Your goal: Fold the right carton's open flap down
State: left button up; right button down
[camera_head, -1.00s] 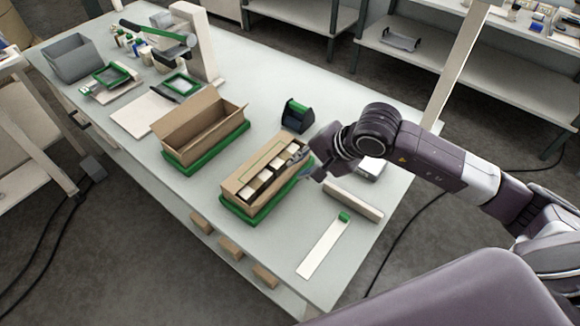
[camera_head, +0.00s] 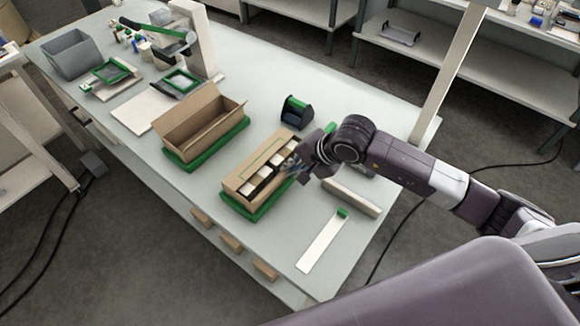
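The right carton (camera_head: 243,173) is a brown box on a green base (camera_head: 238,207) near the middle of the table. Its left side is covered by a cardboard panel, and a row of pale blocks (camera_head: 262,181) shows through the gap along its right side. My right gripper (camera_head: 291,168) is at the carton's upper right edge, over the end of the row. Its fingers are small and blurred, so I cannot tell open from shut or whether they touch the cardboard. The right-hand flap is not clearly visible. My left gripper is not in view.
A second open carton (camera_head: 200,127) on a green base stands to the left. A dark and green tape dispenser (camera_head: 296,111) stands behind. A beige bar (camera_head: 351,197) and white strip (camera_head: 322,241) lie right of the carton. A grey bin (camera_head: 72,57) is far left.

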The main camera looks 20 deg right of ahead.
jog(key=shift+w+r, duration=0.1)
jog(key=shift+w+a+r+g+h, duration=0.1)
jog(key=shift+w+r+g+h, duration=0.1)
jog(key=shift+g+h, duration=0.25)
jog(key=shift+w+a+r+g+h, duration=0.15)
jog(key=shift+w+g+h, duration=0.1)
jog(key=shift+g, duration=0.3)
jog(key=shift+w+a+g+h+b, duration=0.25)
jog(key=shift+g+h+b, duration=0.35)
jog(key=shift+g+b, duration=0.25)
jog(key=shift+w+a+g+h+b, duration=0.15)
jog(key=shift+g+h+b, duration=0.2)
jog(key=shift+g+b, duration=0.2)
jog(key=shift+w+a+g+h+b, duration=0.1)
jog(key=shift+g+h+b, duration=0.25)
jog(key=shift+g+b, duration=0.15)
jog(key=c, duration=2.2)
grip_release()
